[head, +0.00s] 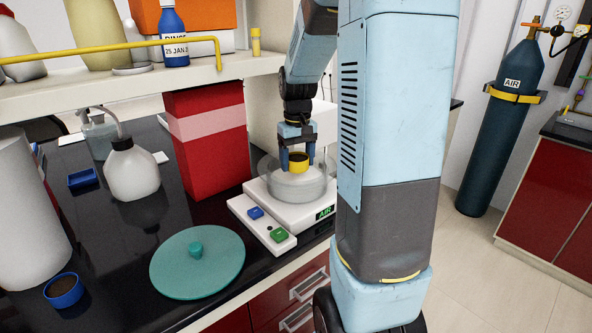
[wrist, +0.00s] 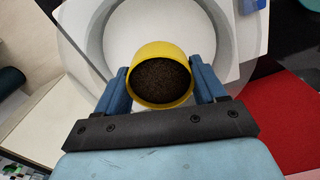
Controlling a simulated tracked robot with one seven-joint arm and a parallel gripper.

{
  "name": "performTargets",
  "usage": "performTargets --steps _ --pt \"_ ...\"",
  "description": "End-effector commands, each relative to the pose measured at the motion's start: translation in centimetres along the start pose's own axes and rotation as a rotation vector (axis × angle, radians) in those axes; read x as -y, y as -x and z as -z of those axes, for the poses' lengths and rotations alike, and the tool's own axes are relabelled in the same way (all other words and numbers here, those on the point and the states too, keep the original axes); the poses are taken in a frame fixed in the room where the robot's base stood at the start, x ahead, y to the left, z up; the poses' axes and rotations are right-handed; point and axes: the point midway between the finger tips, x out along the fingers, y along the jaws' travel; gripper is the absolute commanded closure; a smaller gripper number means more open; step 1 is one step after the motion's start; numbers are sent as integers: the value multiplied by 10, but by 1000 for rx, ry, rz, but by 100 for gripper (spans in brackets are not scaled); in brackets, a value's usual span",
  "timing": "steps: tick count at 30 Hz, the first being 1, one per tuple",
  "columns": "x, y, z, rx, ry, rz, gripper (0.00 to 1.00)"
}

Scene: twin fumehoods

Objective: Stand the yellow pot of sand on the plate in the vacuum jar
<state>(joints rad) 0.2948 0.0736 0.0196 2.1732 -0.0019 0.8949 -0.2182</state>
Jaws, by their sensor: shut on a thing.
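The yellow pot of sand (head: 298,163) is upright between the fingers of my gripper (head: 297,158), which is shut on it. In the wrist view the pot (wrist: 161,53) shows dark brown sand inside, with a blue finger of my gripper (wrist: 160,85) on each side. The vacuum jar (head: 291,184) is a clear round vessel without its lid, on a white base. The pot is over the jar's mouth, at about rim height or slightly in it. In the wrist view the pale plate (wrist: 125,30) shows inside the jar's glass wall (wrist: 76,42). The gap beneath the pot is hidden.
A teal round lid (head: 190,268) lies on the black bench. The white base has a blue button (head: 255,213) and a green button (head: 279,235). A red box (head: 206,140), a white bottle (head: 132,172) and a blue pot (head: 63,290) stand nearby. A shelf (head: 120,95) overhangs the bench.

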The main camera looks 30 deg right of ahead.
Motion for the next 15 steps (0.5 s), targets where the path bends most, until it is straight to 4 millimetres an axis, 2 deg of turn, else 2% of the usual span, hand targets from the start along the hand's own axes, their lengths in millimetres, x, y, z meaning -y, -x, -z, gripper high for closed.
performTargets --steps 9,15 --pt "-2 -33 4 3 0 1 64" --pt "-2 -36 4 0 0 0 64"
